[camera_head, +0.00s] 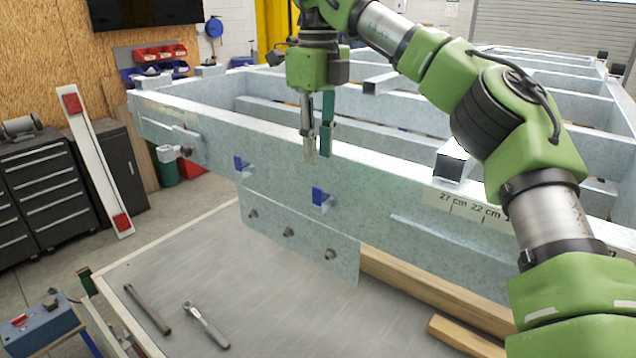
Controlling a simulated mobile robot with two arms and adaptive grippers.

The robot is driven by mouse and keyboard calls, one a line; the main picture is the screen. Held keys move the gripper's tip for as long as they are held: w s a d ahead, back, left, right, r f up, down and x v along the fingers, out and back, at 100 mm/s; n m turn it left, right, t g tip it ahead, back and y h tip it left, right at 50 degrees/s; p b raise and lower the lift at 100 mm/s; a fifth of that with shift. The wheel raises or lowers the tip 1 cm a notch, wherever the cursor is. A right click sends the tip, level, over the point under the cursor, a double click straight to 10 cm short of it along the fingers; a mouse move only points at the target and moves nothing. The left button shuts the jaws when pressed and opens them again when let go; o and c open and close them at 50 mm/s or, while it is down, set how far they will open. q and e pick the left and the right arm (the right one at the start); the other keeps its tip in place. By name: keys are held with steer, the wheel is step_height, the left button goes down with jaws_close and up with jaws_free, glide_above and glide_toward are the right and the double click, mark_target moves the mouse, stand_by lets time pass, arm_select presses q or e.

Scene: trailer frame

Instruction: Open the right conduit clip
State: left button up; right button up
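Two blue conduit clips sit on the side of the galvanised trailer frame (390,185). The right clip (319,195) is near the middle of the picture, above a bolted plate. The left clip (240,163) is further back along the same beam. Both are small, and I cannot tell whether either is open or shut. My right gripper (318,156) points down at the beam's top edge, above the right clip and apart from it. A narrow gap shows between its fingers, and nothing is seen in it. My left gripper is not in view.
A bolted plate (290,238) hangs below the clips. Wooden beams (435,290) lie under the frame at the right. A ratchet (205,324) and a bar (147,309) lie on the grey table (270,315). The tabletop's middle is clear.

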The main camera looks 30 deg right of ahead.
mark_target(317, 187)
step_height(317, 187, down, 8)
steer(key=shift+r, duration=0.1)
steer(key=shift+a, duration=0.1)
jaws_close()
